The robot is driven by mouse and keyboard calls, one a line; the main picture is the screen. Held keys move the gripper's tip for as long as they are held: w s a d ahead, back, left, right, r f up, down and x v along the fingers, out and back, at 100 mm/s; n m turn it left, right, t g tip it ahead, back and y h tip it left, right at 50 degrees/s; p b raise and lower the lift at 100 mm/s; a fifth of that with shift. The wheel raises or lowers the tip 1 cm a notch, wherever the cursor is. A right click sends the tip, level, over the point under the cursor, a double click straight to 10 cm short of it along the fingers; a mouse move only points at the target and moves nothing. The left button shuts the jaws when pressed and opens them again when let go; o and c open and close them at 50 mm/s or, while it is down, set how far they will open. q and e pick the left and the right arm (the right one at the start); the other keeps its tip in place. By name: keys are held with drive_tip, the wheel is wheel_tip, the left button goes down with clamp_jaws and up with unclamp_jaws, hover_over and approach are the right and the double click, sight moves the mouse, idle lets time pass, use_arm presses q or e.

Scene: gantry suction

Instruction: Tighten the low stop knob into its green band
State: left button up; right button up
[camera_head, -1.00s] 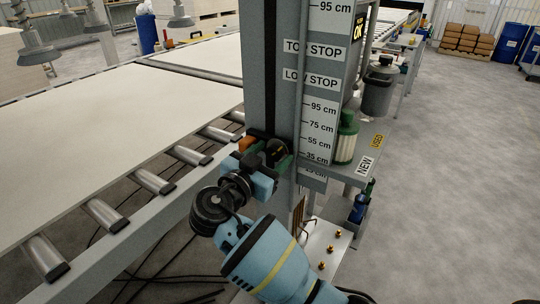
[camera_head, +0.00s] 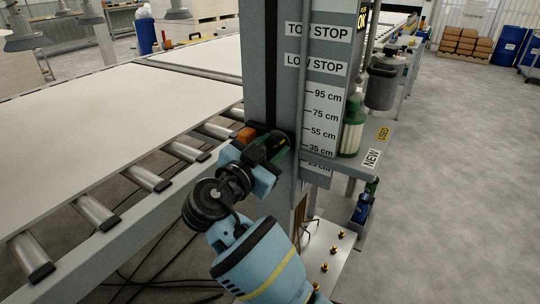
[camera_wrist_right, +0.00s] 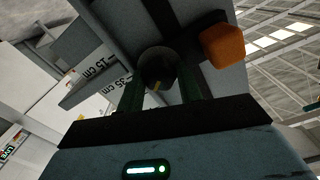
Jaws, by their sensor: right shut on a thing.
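My right gripper (camera_head: 274,148) is at the front face of the grey column (camera_head: 258,60), below the LOW STOP label (camera_head: 316,64). In the right wrist view, the dark round knob (camera_wrist_right: 158,67) with a small yellow mark sits between the two dark green fingers (camera_wrist_right: 160,88). The gripper is shut on this knob. In the head view the fingers and gripper body mostly cover the knob. I cannot make out a separate green band on the stop. An orange block (camera_head: 246,134) sits beside the knob and also shows in the wrist view (camera_wrist_right: 222,45). My left gripper is out of view.
A height scale (camera_head: 322,120) in cm is on the column's right side. A shelf (camera_head: 385,150) with a green-capped bottle (camera_head: 352,128) and NEW and USED labels stands right of it. The roller conveyor (camera_head: 150,180) with a pale board (camera_head: 100,120) lies left.

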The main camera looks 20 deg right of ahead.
drive_tip(key=o, duration=1)
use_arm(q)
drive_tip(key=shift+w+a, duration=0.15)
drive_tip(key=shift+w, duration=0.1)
use_arm(e)
drive_tip(key=shift+s+a, duration=0.2)
drive_tip(key=shift+a, duration=0.05)
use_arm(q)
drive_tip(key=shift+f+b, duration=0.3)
use_arm(e)
drive_tip(key=v, duration=0.7)
drive_tip(key=shift+a, duration=0.1)
